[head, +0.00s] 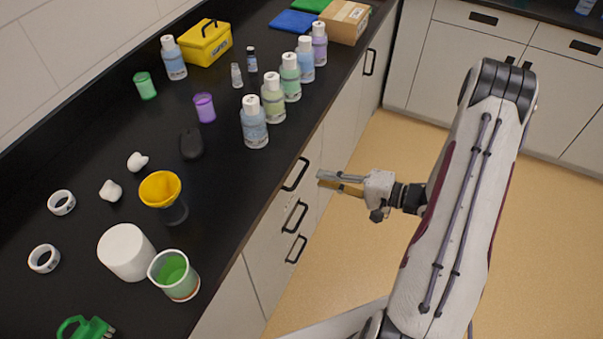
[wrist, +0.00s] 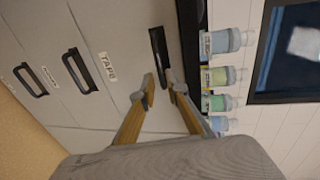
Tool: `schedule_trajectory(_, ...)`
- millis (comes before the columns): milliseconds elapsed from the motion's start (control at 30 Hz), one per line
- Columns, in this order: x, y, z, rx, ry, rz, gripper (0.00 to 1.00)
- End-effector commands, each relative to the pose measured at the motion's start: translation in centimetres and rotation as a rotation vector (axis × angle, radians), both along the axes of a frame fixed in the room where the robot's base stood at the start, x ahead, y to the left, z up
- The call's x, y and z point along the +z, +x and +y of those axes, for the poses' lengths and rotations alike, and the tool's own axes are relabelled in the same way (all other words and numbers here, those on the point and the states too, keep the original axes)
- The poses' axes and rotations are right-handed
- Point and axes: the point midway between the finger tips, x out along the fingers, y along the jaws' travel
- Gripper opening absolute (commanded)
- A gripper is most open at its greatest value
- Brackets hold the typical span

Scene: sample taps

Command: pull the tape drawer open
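The cabinet has three stacked drawers with black handles, and all look closed. In the wrist view, turned sideways, a white TAPE label (wrist: 108,66) lies between the top handle (wrist: 158,55) and the middle handle (wrist: 78,70), nearer the middle one. In the head view the middle handle (head: 295,216) is below the top handle (head: 296,174); the label cannot be read there. My gripper (head: 328,182) is open and empty, apart from the drawer fronts, near top-handle height. In the wrist view its fingertips (wrist: 161,88) point towards the top handle.
The bottom handle (head: 296,249) juts out below. The black counter (head: 215,215) above carries several bottles, cups, a yellow box (head: 205,43) and a white cylinder (head: 126,251). The floor (head: 370,260) before the drawers is clear.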

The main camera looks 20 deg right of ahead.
Motion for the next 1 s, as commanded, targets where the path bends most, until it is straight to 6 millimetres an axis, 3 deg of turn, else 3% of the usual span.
schedule_trajectory(567, -0.2, 0.3, 0.3, -0.002, 0.002, 0.008, 0.14)
schedule_trajectory(1000, -0.9, 2.8, 2.8, 0.0, 0.001, 0.008, 0.14)
